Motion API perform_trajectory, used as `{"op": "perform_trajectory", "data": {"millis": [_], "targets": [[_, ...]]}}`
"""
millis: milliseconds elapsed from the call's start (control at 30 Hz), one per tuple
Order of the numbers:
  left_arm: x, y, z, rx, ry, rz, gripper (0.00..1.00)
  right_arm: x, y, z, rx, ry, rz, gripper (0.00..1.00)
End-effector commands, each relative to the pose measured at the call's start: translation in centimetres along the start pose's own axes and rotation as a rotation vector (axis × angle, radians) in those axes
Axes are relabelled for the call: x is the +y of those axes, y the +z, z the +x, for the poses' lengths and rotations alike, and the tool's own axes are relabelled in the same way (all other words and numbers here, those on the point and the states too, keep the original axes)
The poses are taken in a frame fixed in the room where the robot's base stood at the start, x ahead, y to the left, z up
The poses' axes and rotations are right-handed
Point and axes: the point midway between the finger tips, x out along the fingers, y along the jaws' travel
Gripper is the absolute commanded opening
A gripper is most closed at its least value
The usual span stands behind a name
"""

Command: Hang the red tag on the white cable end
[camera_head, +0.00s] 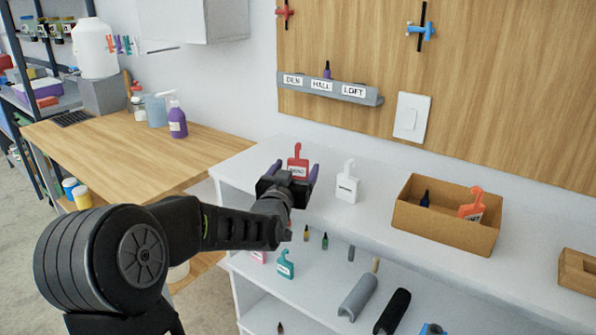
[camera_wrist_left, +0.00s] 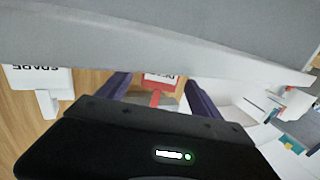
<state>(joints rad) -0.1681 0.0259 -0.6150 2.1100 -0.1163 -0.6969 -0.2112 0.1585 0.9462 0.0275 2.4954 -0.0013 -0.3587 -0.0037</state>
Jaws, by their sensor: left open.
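A red tag (camera_head: 298,164) with a hook at its top and a white label stands upright at the white shelf unit's top left. It also shows in the left wrist view (camera_wrist_left: 161,79), upside down. My left gripper (camera_head: 297,178) is open, with its purple fingers on either side of the red tag; I cannot tell whether they touch it. I cannot pick out a white cable end for certain. A dark-tipped purple cable end (camera_head: 327,70) stands in the grey labelled rail (camera_head: 372,99). My right gripper is not in view.
A white tag (camera_head: 347,187) stands close right of the red tag, also in the wrist view (camera_wrist_left: 42,78). A cardboard box (camera_head: 450,232) holds an orange-red tag (camera_head: 471,207). Several small coloured ends and a teal tag (camera_head: 286,265) are on the lower shelf.

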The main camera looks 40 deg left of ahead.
Motion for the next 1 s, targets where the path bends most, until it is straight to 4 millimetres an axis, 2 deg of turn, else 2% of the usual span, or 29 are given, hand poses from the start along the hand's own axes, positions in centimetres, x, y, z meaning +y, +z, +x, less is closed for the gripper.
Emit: {"op": "perform_trajectory", "data": {"millis": [100, 200, 800, 1000], "targets": [[0.0, 0.0, 1.7, -0.001, 0.0, 0.004, 0.75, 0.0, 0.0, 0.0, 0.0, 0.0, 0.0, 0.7], [0.0, 0.0, 2.5, -0.001, 0.0, 0.001, 0.75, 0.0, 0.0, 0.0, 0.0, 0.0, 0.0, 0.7], [0.0, 0.0, 2.5, 0.0, 0.0, 0.0, 0.75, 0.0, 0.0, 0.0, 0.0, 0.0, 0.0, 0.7], [0.0, 0.0, 2.5, 0.0, 0.0, 0.0, 0.59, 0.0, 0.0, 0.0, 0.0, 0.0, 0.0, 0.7]]}}
